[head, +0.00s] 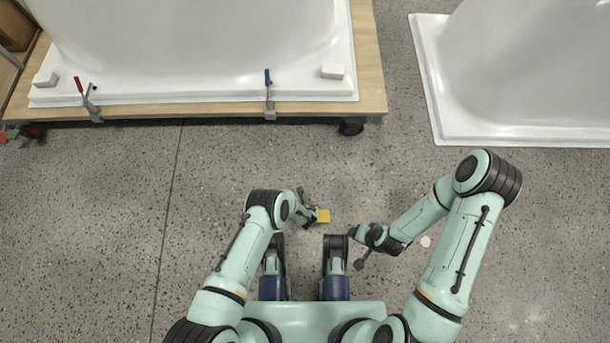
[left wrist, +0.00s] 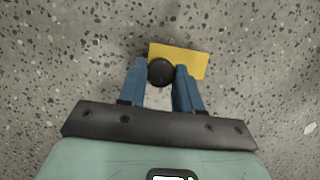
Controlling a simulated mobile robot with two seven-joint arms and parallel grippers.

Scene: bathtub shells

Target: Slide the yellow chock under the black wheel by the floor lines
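The yellow chock (head: 323,216) is on or just above the grey floor in front of me. In the left wrist view the chock (left wrist: 190,62) has a round black knob (left wrist: 161,71). My left gripper (head: 311,212) has its blue fingers on both sides of this knob, seemingly closed on it. A black wheel (head: 351,127) shows under the right front corner of the wooden platform, beyond the chock. Another dark wheel (head: 33,131) is at the far left, partly hidden, beside red and green parts. My right gripper (head: 357,248) is open and empty, low over the floor.
The wooden platform (head: 372,60) carries a white tub shell (head: 200,45), with red and blue-handled clamps along its front edge. Another white shell (head: 530,80) is at the right. A thin dark floor line (head: 170,190) runs left of my left arm. Floor between chock and platform is clear.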

